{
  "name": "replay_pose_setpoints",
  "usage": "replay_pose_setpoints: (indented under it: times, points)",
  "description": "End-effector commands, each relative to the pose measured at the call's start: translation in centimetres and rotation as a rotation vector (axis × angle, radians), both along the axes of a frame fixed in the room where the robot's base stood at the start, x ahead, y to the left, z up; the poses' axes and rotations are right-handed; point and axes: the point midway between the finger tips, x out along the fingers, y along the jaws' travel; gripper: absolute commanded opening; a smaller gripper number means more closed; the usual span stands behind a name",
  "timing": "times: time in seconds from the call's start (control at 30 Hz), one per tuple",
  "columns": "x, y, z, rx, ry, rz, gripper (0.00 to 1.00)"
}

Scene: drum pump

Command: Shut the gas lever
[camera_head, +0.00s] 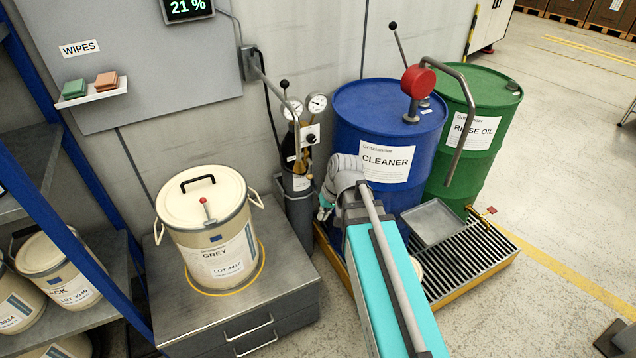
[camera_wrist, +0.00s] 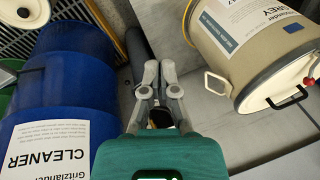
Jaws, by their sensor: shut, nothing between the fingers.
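The grey gas cylinder (camera_head: 300,215) stands upright between the grey pail and the blue drum. On its top are two round gauges (camera_head: 317,103), a white tag with a black knob, and brass-coloured fittings. A thin rod with a black ball end (camera_head: 284,85) rises beside the gauges; I cannot tell if this is the gas lever. My gripper (camera_head: 323,214) is beside the cylinder, below the gauges, in front of the blue drum. In the wrist view my gripper (camera_wrist: 159,68) is shut and empty, with a dark cylindrical body (camera_wrist: 138,45) behind its fingers.
The blue CLEANER drum (camera_head: 372,125), with a red-headed pump, is close to my gripper on the right. A green RINSE OIL drum (camera_head: 480,115) is beyond it. The GREY pail (camera_head: 212,235) stands on a cabinet (camera_head: 300,290) at left. A slatted spill pallet (camera_head: 475,262) lies right.

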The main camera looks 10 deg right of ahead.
Motion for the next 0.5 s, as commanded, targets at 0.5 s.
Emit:
replay_pose_setpoints:
  times: [0.5]
  points:
    - [8.0,-1.2,-5.4,0.266,-0.168,-0.065,0.00]
